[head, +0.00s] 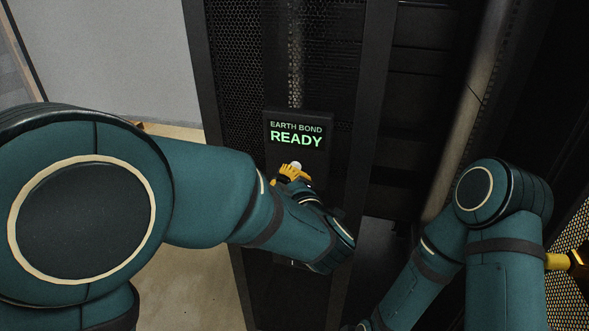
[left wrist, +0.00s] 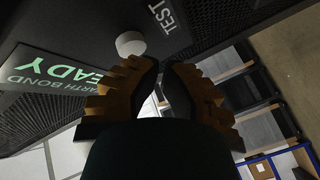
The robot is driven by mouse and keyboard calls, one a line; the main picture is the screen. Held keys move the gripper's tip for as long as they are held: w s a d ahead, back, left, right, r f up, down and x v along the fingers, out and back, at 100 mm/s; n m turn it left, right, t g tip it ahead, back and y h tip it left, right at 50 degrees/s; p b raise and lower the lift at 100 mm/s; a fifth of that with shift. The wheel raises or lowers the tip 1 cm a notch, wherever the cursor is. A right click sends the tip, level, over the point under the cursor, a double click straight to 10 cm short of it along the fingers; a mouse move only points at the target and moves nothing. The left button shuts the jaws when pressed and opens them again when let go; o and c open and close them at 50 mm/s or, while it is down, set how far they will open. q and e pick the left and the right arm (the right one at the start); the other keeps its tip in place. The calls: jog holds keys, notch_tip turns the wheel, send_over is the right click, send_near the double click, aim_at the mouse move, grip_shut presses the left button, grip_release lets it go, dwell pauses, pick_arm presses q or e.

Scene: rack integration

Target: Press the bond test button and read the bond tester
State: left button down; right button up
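The bond tester (head: 298,145) is a dark box on the rack front, and its screen reads "EARTH BOND READY" in green. A round white button (head: 296,165) sits under the screen. In the left wrist view the button (left wrist: 130,43) shows between the tester screen (left wrist: 50,75) and a "TEST" label. My left gripper (head: 290,172) has orange fingers close below the button. In the left wrist view my left gripper (left wrist: 164,66) has its fingertips close together with nothing between them, just beside the button. I cannot tell whether they touch it.
A black perforated rack door (head: 235,70) surrounds the tester. Dark rack bays (head: 425,80) stand to the right. Open floor (head: 185,140) shows at left.

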pick_arm(q)
jog(key=shift+w, duration=0.1)
dwell(0.5)
jog(key=shift+w+d, duration=0.1)
jog(key=shift+w, duration=0.2)
jog(key=shift+s, duration=0.4)
dwell(0.4)
jog(key=s+a+b, duration=0.1)
jog(key=s+a, duration=0.1)
jog(key=s, duration=0.3)
jog(key=shift+s, duration=0.35)
dwell(0.5)
